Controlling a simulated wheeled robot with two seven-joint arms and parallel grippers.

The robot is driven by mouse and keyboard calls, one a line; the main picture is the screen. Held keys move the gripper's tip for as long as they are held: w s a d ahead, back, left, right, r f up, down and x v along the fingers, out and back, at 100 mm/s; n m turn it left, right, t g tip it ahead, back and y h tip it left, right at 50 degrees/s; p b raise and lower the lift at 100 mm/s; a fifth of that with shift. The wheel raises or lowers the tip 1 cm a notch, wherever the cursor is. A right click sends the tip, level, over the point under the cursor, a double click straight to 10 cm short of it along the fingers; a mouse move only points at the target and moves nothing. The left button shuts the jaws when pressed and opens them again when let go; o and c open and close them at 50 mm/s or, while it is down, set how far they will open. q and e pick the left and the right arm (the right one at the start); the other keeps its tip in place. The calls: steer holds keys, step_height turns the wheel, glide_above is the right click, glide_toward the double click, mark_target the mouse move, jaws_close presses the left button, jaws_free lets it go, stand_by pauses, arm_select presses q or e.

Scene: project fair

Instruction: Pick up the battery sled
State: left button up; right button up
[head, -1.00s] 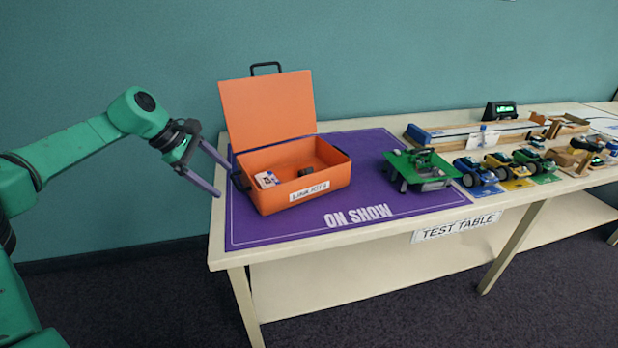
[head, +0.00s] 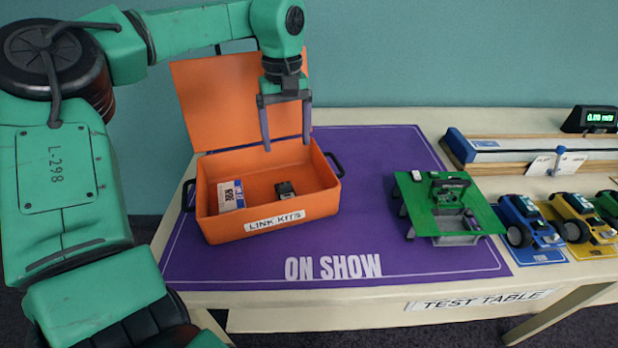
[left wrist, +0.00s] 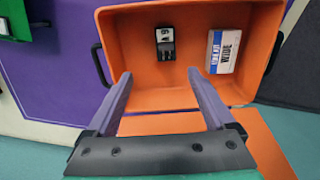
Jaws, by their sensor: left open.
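My left gripper (head: 287,147) is open and empty, pointing down over the orange box (head: 218,229), fingertips above its contents. In the left wrist view, the gripper (left wrist: 159,72) is over the box's lid side. In the box lie a small dark piece with a white label and two prongs (head: 285,189), also in the left wrist view (left wrist: 165,43), and a white-and-blue link kit carton (head: 231,195). A green vehicle (head: 410,190) with a grey tray-like part (head: 458,239) stands right of the box. No label marks the battery sled; I cannot tell which part it is.
The box's lid (head: 215,100) stands open behind the gripper. The box has dark side handles. Purple mat (head: 400,270) is bare between box and green vehicle. Small blue (head: 530,220) and yellow (head: 580,217) cars and a track with a display (head: 592,119) are at the right.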

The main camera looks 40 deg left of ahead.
arm_select(q)
glide_above(285, 185)
step_height(285, 185, down, 6)
steer(key=shift+s+a+f+b, duration=0.1)
steer(key=shift+s+b, duration=0.05)
steer(key=shift+b, duration=0.15)
step_height(285, 185, down, 7)
steer(key=shift+r, duration=0.2)
steer(key=shift+w+f, duration=0.25)
steer(key=shift+f, duration=0.05)
steer(key=c, duration=1.4)
arm_select(e)
steer(key=s, duration=0.3)
steer(key=shift+f, duration=0.3)
